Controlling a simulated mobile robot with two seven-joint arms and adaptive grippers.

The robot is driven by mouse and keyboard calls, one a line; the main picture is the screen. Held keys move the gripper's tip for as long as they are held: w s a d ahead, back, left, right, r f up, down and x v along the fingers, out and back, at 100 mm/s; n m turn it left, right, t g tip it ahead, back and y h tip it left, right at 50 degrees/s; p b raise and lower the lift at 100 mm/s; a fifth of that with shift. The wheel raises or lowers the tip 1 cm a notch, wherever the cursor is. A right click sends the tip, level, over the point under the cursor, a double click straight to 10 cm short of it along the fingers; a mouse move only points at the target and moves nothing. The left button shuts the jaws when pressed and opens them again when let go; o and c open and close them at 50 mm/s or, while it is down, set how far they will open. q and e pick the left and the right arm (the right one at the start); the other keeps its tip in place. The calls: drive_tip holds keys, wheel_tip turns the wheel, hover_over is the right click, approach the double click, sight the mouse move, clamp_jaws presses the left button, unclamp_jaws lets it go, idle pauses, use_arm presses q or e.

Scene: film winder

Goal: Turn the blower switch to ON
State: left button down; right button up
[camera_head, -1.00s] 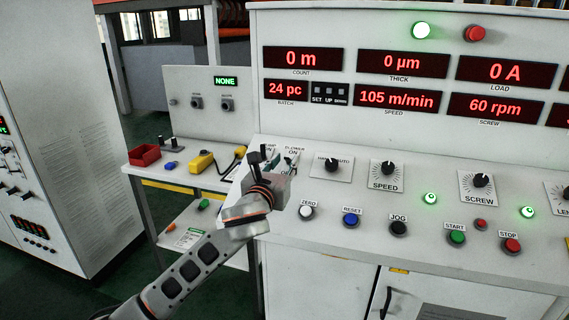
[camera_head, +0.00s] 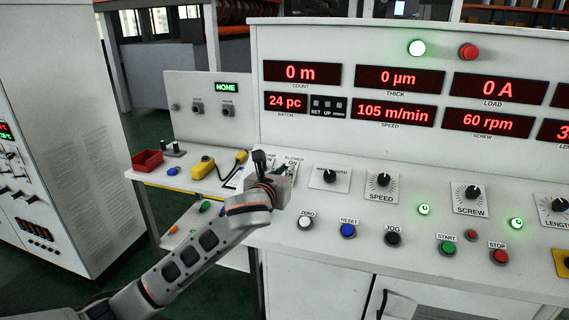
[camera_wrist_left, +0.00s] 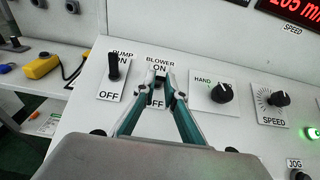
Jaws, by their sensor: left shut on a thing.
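The blower switch (camera_wrist_left: 160,80) is a small dark knob on a white plate, with ON above and OFF below, in the left wrist view. My left gripper (camera_wrist_left: 163,82) is shut on it, one teal finger on each side. The fingers hide most of the knob, so its exact angle is hard to tell. In the head view the BLOWER ON label (camera_head: 293,161) shows just above my left gripper (camera_head: 284,172); the knob is hidden there. My right gripper is not in view.
The pump switch (camera_wrist_left: 114,66), a black lever, stands close left of the blower plate. The hand/auto knob (camera_wrist_left: 222,92) is close on the right. Lower on the sloped panel are the zero button (camera_head: 305,222) and reset button (camera_head: 347,230). A side table with a yellow device (camera_head: 203,168) is left.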

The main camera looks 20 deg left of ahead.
sight(287, 167)
use_arm(q)
drive_tip(key=shift+w+r+g+p, duration=0.3)
drive_tip(key=shift+r+g+p, duration=0.2)
drive_tip(key=shift+g, duration=0.4)
drive_tip(key=shift+w+r+g, duration=0.2)
drive_tip(key=shift+g, duration=0.2)
drive_tip(key=g, duration=0.2)
drive_tip(key=w+r+g, duration=0.1)
drive_tip(key=shift+w+g, duration=0.2)
drive_tip(key=shift+g, duration=0.2)
drive_tip(key=shift+w+g, duration=0.25)
drive_tip(key=shift+g, duration=0.35)
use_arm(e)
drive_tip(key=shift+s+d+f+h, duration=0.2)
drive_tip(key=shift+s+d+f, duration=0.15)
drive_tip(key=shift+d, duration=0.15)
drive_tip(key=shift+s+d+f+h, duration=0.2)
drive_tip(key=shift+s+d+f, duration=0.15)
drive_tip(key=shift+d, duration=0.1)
use_arm(q)
drive_tip(key=shift+w+g, duration=0.1)
drive_tip(key=shift+g, duration=0.2)
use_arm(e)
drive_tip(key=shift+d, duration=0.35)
